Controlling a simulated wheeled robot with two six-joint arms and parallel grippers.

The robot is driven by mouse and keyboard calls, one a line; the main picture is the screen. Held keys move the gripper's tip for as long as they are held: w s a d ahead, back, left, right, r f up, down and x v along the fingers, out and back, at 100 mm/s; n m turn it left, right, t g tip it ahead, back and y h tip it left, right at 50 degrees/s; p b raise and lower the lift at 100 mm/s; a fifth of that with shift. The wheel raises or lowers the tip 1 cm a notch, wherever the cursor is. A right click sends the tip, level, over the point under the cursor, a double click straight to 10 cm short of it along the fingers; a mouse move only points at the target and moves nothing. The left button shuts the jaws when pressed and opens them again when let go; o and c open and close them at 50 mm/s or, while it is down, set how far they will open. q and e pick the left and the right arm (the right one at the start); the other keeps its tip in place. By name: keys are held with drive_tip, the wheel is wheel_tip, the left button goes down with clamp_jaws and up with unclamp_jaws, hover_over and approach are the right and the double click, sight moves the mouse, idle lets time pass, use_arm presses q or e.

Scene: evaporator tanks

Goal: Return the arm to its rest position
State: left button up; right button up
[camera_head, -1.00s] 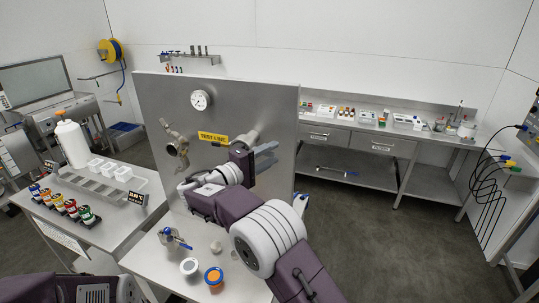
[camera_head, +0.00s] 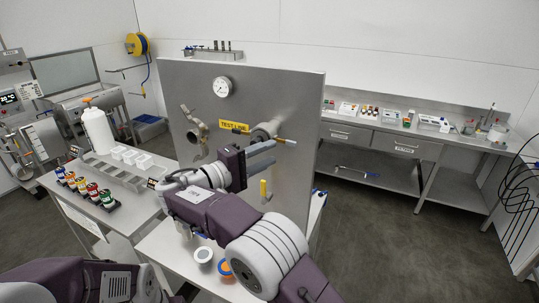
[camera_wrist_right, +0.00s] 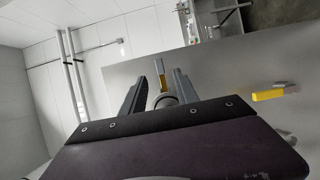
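My right arm crosses the middle of the head view. Its right gripper (camera_head: 268,154) is in front of the steel test panel (camera_head: 305,105), with its fingers pointing right. The fingers stand apart in the right wrist view (camera_wrist_right: 160,88), so it is open. A yellow handle (camera_head: 264,190) shows below the gripper. My left arm shows only as a purple link at the lower left; its gripper is out of view.
A pressure gauge (camera_head: 222,86), a yellow label (camera_head: 234,127) and a valve (camera_head: 196,131) are on the panel. A white cup (camera_head: 203,256) and an orange-topped one (camera_head: 225,268) are below the arm. Floor at right is clear.

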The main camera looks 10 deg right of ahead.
drive_tip(key=s+d+r+m+g+h+b, duration=0.1)
drive_tip(key=d+m+g, duration=0.1)
drive_tip(key=d, duration=0.5)
drive_tip(key=s+d+r+m+g+b, duration=0.1)
drive_tip(key=s+d+g, duration=0.15)
drive_tip(key=d, duration=0.45)
drive_tip(key=s+d+f+g+y, duration=0.35)
drive_tip(key=s+d+f, duration=0.25)
drive_tip(key=d+f, duration=0.4)
drive_tip(key=s+a+f+m+g+y+b, duration=0.1)
drive_tip(key=s+a+f+y, duration=0.25)
drive_tip(key=s+f, duration=0.45)
drive_tip(key=s+a+f+g+y+b, duration=0.1)
drive_tip(key=s+a+f+y, duration=0.1)
drive_tip(key=s+f+y, duration=0.6)
drive_tip(key=a+f+m+t+y, duration=0.1)
drive_tip(key=a+f+m+t, duration=0.1)
drive_tip(key=a+f, duration=0.7)
drive_tip(key=shift+s+y, duration=0.2)
drive_tip(key=shift+y, duration=0.1)
